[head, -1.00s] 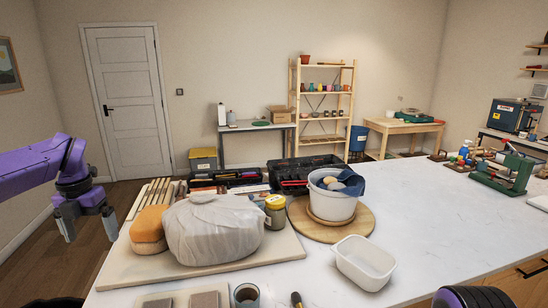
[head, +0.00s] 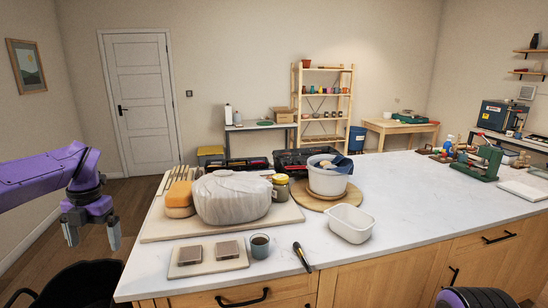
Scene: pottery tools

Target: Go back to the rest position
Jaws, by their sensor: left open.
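My left gripper (head: 92,238) is open and empty, hanging with its fingers down, left of the white-topped counter (head: 390,220) and apart from it. Its purple arm comes in from the left edge. My right gripper is not in view; only a purple and dark part of my own body shows at the bottom right.
A board (head: 160,232) near the left counter edge carries a wrapped lump (head: 232,198), a sponge (head: 180,200) and a jar (head: 280,188). A cup (head: 260,246), a white tub (head: 351,224) and a bucket (head: 328,180) stand nearby. A black bin (head: 78,285) stands below my left gripper.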

